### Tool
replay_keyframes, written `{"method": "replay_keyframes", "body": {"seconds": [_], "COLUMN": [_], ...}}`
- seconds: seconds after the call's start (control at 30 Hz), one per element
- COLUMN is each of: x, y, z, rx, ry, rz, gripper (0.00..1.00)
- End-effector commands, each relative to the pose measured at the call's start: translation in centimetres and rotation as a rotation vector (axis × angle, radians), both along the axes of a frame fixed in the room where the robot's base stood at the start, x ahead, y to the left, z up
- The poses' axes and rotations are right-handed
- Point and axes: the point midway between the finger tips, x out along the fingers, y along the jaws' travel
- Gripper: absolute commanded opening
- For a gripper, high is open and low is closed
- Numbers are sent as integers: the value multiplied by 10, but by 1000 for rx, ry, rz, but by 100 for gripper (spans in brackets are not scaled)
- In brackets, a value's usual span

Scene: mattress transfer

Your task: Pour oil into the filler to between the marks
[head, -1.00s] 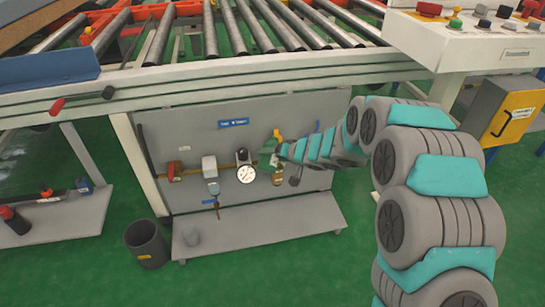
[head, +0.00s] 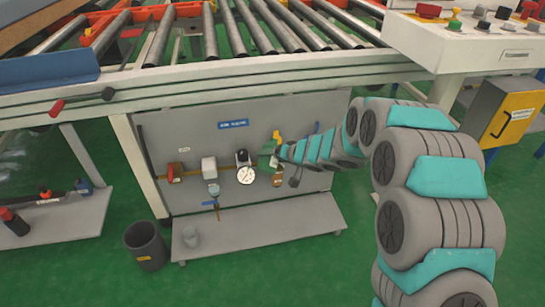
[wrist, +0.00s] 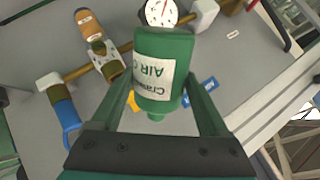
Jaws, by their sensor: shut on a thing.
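In the wrist view, which shows the panel upside down, my gripper (wrist: 160,88) is shut on a green oil bottle (wrist: 180,50) with a white label. Its neck points to the picture's bottom, so the bottle is about upright. The amber bowl (wrist: 87,20) hangs from a brass body (wrist: 106,62) on the pipe, apart from the bottle. The amber bowl also shows in the head view (head: 278,180), just below my gripper (head: 278,156). A yellow part (head: 277,135) shows above the gripper. The filler opening, the marks and the oil level cannot be made out.
A dial gauge (head: 246,176), a white box (head: 209,169) and a red-handled valve (head: 174,172) line the panel (head: 190,140). A dark bin (head: 147,244) stands left. The roller frame (head: 250,70) is overhead.

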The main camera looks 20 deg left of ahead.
Motion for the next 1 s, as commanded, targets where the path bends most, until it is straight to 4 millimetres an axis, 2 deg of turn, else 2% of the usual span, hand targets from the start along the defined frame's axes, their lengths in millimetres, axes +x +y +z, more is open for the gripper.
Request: {"method": "replay_keyframes", "body": {"seconds": [0.33,1.0], "x": [4,4], "y": [0,0], "z": [7,8], "rx": [2,0], "ry": [40,69], "rz": [3,-1], "gripper": [0,0]}}
